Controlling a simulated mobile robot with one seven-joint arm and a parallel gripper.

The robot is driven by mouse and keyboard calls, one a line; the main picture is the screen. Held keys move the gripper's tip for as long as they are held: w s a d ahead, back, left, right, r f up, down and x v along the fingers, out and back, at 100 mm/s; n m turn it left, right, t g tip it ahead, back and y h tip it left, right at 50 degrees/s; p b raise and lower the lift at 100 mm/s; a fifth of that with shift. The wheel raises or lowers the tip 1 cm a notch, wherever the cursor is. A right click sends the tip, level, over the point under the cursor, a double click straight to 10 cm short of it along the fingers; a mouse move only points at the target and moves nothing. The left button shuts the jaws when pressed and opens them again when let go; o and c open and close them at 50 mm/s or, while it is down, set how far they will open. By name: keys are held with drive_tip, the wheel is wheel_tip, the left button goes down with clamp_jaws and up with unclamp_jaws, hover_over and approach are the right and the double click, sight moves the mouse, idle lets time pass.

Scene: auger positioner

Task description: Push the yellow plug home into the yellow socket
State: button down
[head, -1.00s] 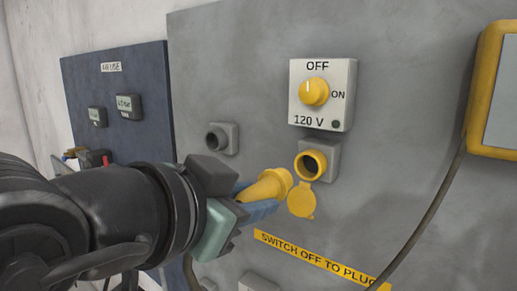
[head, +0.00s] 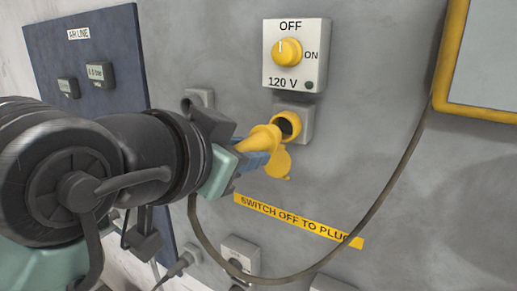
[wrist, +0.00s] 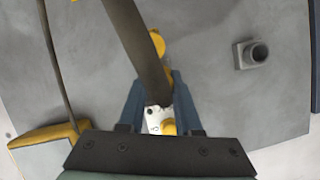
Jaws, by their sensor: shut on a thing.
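The yellow plug (head: 262,137) is held in my gripper (head: 256,156), whose blue fingers are shut on it. The yellow socket (head: 287,122) is a yellow ring in a grey housing, with its dark mouth partly visible. The plug's front end is at the socket's lower left edge in the head view; I cannot tell whether it touches or enters. The socket's open yellow flap (head: 279,163) hangs below. In the wrist view, a dark cable (wrist: 140,50) crosses between my fingers and hides the plug; the yellow flap (wrist: 157,42) shows beyond.
Above the socket, the white 120 V switch box (head: 270,70) has its yellow knob (head: 287,52) pointing to OFF. A grey socket (head: 201,96) sits left, partly behind my gripper. A long cable (head: 378,203) loops below and right. A yellow-framed panel (head: 442,75) is at the right.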

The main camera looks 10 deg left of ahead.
sight(258, 136)
drive_tip(key=shift+w+d, duration=0.35)
drive_tip(key=shift+w, duration=0.55)
drive_tip(key=shift+w+d+r+p, duration=0.1)
drive_tip(key=shift+w+d+p, duration=0.2)
drive_tip(key=shift+w, duration=0.45)
drive_tip(key=shift+w+d+r+p, duration=0.1)
drive_tip(key=shift+w+d+p, duration=0.15)
drive_tip(key=shift+w, duration=0.5)
idle(1.3)
drive_tip(key=c, duration=0.5)
unclamp_jaws()
drive_tip(key=shift+w+f, duration=0.15)
drive_tip(key=p+v, duration=0.4)
drive_tip(key=v, duration=0.9)
drive_tip(key=shift+d, duration=0.1)
